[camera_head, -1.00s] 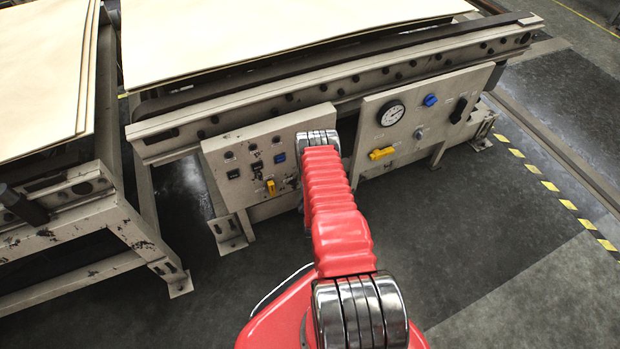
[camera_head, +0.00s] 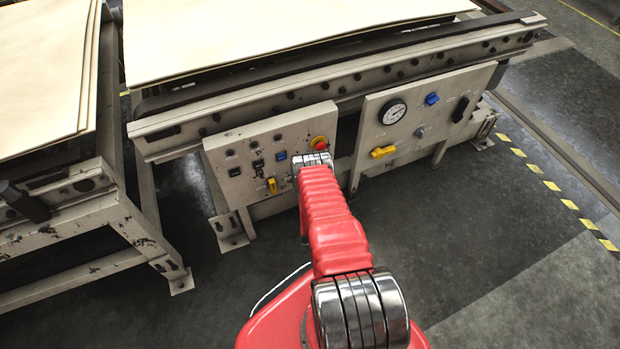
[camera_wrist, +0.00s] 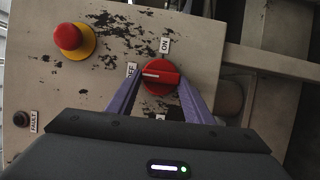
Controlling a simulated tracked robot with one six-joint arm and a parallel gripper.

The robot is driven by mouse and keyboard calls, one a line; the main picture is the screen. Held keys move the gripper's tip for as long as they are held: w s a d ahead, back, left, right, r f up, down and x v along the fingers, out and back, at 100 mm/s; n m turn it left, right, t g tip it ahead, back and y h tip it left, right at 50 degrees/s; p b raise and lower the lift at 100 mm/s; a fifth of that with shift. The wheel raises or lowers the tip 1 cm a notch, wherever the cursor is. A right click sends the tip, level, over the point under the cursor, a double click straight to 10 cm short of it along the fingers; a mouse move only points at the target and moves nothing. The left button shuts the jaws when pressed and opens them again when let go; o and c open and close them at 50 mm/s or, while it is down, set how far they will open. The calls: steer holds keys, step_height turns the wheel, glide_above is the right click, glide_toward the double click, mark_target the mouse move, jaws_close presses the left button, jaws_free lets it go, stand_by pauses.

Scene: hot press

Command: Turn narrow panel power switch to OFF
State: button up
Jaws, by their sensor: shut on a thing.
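The red rotary switch (camera_wrist: 160,77) is on the beige panel (camera_wrist: 35,85) in the wrist view. Its white mark points left, toward the OFF label (camera_wrist: 131,70). The ON label (camera_wrist: 165,45) is above the knob. My gripper (camera_wrist: 160,72) has its purple fingers at the knob's left and right sides and is shut on it. In the head view, the left panel (camera_head: 222,155) bears a red and yellow emergency stop. My red arm hides the switch and my gripper there.
The emergency stop (camera_wrist: 70,38) is to the switch's upper left in the wrist view. In the head view, a yellow handle (camera_head: 272,185) is left of my arm. The right panel (camera_head: 365,140) carries a gauge (camera_head: 392,112). The floor (camera_head: 480,230) at right is clear.

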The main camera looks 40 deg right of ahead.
steer(key=shift+w+a+f, duration=0.1)
steer(key=shift+a+f, duration=0.05)
steer(key=shift+a, duration=0.05)
steer(key=o, duration=0.8)
steer(key=shift+c, duration=0.2)
steer(key=shift+o, duration=1.4)
steer(key=shift+d, duration=0.1)
steer(key=v, duration=1.4)
